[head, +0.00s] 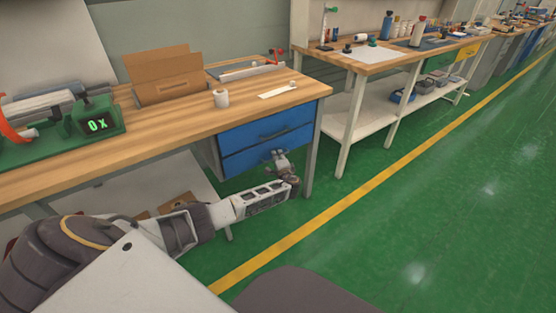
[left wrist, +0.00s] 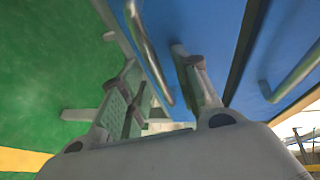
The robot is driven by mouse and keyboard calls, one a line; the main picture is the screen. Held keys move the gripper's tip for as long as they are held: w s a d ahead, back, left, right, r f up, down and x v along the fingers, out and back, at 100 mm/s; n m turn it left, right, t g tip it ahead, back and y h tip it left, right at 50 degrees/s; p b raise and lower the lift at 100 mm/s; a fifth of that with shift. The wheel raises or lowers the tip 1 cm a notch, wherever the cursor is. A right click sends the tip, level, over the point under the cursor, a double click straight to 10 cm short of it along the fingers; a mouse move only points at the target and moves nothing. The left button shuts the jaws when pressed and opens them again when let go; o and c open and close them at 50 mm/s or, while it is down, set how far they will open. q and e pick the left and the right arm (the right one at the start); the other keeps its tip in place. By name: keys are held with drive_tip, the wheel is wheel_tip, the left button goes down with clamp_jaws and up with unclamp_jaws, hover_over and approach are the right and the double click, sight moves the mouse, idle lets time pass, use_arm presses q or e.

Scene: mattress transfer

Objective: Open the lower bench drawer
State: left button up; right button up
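The bench has two blue drawer fronts, an upper drawer (head: 264,129) and a lower drawer (head: 245,160). Both look shut. In the left wrist view the lower drawer's bar handle (left wrist: 149,50) runs between the fingers, and the upper drawer's handle (left wrist: 294,74) is at the right. My left gripper (head: 279,160) is at the right part of the lower drawer front and hides that drawer's handle in the head view. In the left wrist view its fingers (left wrist: 163,85) are apart on either side of the lower handle; contact cannot be told. My right gripper is out of view.
A bench leg (head: 313,160) stands just right of the drawers. The green floor (head: 400,220) in front is clear.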

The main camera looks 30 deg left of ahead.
use_arm(q)
drive_tip(key=c, duration=0.6)
clamp_jaws()
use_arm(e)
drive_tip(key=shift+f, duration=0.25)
use_arm(q)
drive_tip(key=shift+d, duration=0.1)
